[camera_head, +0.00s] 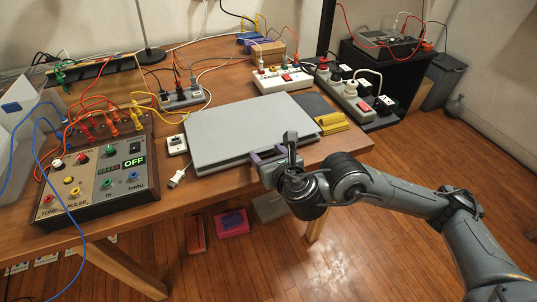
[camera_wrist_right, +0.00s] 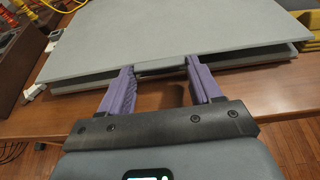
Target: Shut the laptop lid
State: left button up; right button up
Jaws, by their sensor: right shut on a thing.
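The grey laptop (camera_head: 245,130) lies on the wooden table with its lid folded down almost flat over the base. In the right wrist view the laptop lid (camera_wrist_right: 170,35) sits just above the base (camera_wrist_right: 245,62), with a narrow dark gap at the front and sides. My right gripper (camera_head: 268,155) is at the laptop's front edge. Its two purple fingers, in the right wrist view (camera_wrist_right: 162,74), are on either side of a short piece of the lid's front edge and shut on it. My left gripper is not in view.
A control box (camera_head: 98,165) with knobs and cables stands to the left. A white power strip (camera_head: 283,79) is behind the laptop, and a yellow block (camera_head: 332,123) lies close to its right. A small white socket (camera_head: 177,144) is at its left.

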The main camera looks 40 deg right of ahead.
jog(key=o, duration=1.5)
jog(key=shift+a, duration=0.1)
jog(key=shift+s+r+p, duration=0.4)
jog(key=shift+s+p, duration=0.1)
jog(key=shift+p, duration=0.1)
jog(key=p+v, duration=0.7)
jog(key=v, duration=0.2)
jog(key=shift+s+p, duration=0.35)
